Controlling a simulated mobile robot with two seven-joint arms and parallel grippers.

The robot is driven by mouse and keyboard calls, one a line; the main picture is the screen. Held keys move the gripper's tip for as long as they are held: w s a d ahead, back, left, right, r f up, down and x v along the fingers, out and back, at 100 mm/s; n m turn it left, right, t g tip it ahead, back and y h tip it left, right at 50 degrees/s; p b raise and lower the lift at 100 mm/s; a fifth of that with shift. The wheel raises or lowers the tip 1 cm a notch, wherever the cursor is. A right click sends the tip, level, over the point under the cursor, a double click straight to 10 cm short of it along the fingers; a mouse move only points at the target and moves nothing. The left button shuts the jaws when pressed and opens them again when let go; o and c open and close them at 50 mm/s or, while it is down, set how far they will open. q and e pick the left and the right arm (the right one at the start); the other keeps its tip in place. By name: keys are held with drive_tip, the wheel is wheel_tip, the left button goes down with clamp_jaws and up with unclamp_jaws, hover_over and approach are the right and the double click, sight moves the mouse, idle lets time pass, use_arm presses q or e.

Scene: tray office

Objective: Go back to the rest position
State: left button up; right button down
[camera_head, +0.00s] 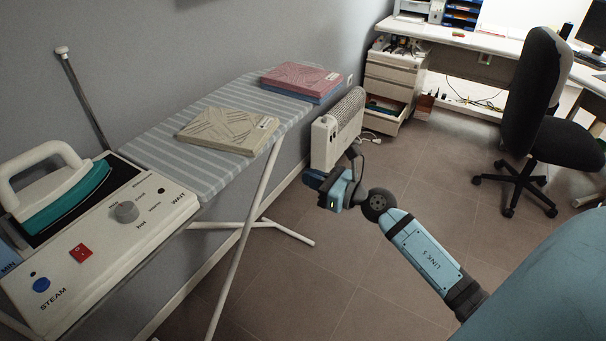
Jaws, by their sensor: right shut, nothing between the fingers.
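My right arm comes in from the lower right, and its blue and black gripper (316,179) hangs in the air over the floor, beside the ironing board (190,140). The gripper is shut and empty, and its fingertips are small and dark in this view. It is apart from the board and shows in front of the white heater. My left gripper is not in view.
A steam iron (60,195) rests on its white station (120,235) at the board's near end. Folded patterned cloth (228,130) and a pink and blue stack (300,80) lie on the board. A white heater (338,128), drawers (395,85) and office chair (540,110) stand beyond. Floor between is clear.

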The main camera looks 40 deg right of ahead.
idle(0.5)
drive_tip(key=s+a+f+n+g+h, duration=0.25)
drive_tip(key=s+a+f+n, duration=0.7)
drive_tip(key=n, duration=0.75)
drive_tip(key=s+a+f+n+g+h, duration=0.1)
drive_tip(key=s+a+f+n+g, duration=0.2)
drive_tip(key=s+a+f+n, duration=1)
use_arm(q)
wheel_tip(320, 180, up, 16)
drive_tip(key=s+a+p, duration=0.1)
drive_tip(key=p, duration=2.2)
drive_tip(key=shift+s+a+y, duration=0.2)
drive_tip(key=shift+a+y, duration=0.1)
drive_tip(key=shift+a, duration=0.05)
use_arm(e)
drive_tip(key=w+d+r+n, duration=0.1)
drive_tip(key=d+r+n, duration=0.1)
drive_tip(key=r, duration=0.9)
drive_tip(key=w+d+r+n, duration=0.1)
drive_tip(key=d+r, duration=0.3)
drive_tip(key=r, duration=0.6)
drive_tip(key=shift+w+r+n, duration=0.15)
drive_tip(key=shift+r+n, duration=0.25)
drive_tip(key=shift+n, duration=0.3)
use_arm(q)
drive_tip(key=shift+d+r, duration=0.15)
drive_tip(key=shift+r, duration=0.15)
